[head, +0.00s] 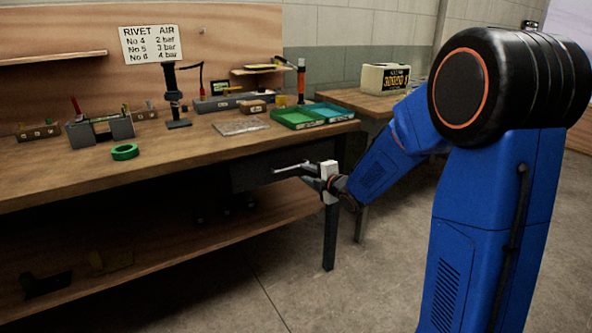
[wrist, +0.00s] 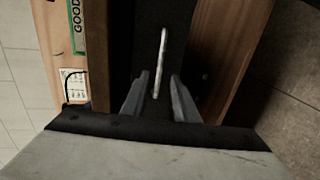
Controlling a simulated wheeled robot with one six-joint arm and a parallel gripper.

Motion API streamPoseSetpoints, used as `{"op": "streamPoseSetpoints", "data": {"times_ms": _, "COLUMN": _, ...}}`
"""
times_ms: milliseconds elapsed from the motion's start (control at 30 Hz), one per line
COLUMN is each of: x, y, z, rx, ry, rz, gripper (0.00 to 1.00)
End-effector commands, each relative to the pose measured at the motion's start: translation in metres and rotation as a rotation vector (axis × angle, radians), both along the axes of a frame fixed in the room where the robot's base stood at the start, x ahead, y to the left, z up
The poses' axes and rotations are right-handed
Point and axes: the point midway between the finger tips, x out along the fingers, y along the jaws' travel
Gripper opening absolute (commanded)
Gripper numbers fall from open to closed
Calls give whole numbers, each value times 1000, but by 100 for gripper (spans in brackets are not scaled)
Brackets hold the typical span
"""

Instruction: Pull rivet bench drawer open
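The rivet bench drawer (head: 262,172) is a dark front under the right end of the wooden bench top, and it looks closed. Its handle (head: 293,167) is a light metal bar across that front. In the wrist view the handle (wrist: 161,62) runs lengthwise, its near end between the two grey fingers. My gripper (head: 316,178) is at the right part of the drawer front. In the wrist view my gripper (wrist: 157,92) is open, with gaps between the handle and both fingers. I cannot tell whether the handle is deep between the fingertips.
The bench top (head: 190,150) carries green trays (head: 300,117), a green ring (head: 125,152) and several tools. A bench leg (head: 330,238) stands just below my gripper. A lower shelf (head: 180,240) runs under the drawer. The floor in front is clear.

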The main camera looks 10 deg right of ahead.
Motion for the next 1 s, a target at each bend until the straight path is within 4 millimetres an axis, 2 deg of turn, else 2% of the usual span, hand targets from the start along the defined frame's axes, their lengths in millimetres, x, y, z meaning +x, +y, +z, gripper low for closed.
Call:
{"op": "streamPoseSetpoints", "data": {"times_ms": 200, "x": 35, "y": 12, "z": -8, "rx": 0, "ry": 2, "rz": 1, "gripper": 27}}
{"op": "streamPoseSetpoints", "data": {"times_ms": 433, "x": 64, "y": 21, "z": -14, "rx": 0, "ry": 0, "rz": 0, "gripper": 27}}
{"op": "streamPoseSetpoints", "data": {"times_ms": 600, "x": 73, "y": 24, "z": -16, "rx": 0, "ry": 0, "rz": 1, "gripper": 27}}
{"op": "streamPoseSetpoints", "data": {"times_ms": 933, "x": 75, "y": 24, "z": -16, "rx": 0, "ry": 0, "rz": 0, "gripper": 27}}
{"op": "streamPoseSetpoints", "data": {"times_ms": 1000, "x": 75, "y": 24, "z": -16, "rx": 0, "ry": 0, "rz": 0, "gripper": 10}}
